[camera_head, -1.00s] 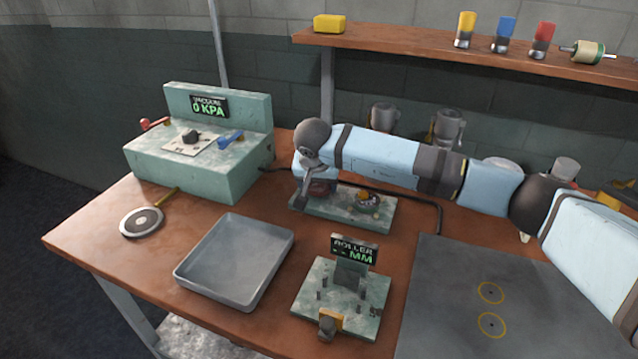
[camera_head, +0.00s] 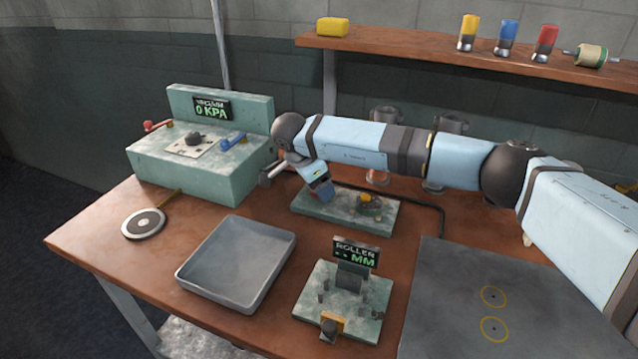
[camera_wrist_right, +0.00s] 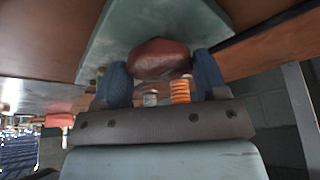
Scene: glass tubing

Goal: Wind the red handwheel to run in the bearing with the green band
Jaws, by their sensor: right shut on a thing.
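My right gripper (camera_head: 322,194) reaches down to the left end of a pale green rig plate (camera_head: 345,215) at the back middle of the bench. In the right wrist view its two blue fingers (camera_wrist_right: 164,80) stand on either side of the red handwheel (camera_wrist_right: 160,57) and are shut on it. In the head view the gripper hides the handwheel. On the rig's right part sits a small yellowish and reddish fitting (camera_head: 370,202); I cannot make out a bearing or green band there. My left gripper is not in view.
A vacuum box (camera_head: 205,172) reading 0 KPA stands left. A grey tray (camera_head: 238,260), a roller gauge (camera_head: 345,300), a round disc tool (camera_head: 144,223) and a dark mat (camera_head: 450,300) lie in front. A shelf (camera_head: 440,52) crosses the back. A black cable runs behind the rig.

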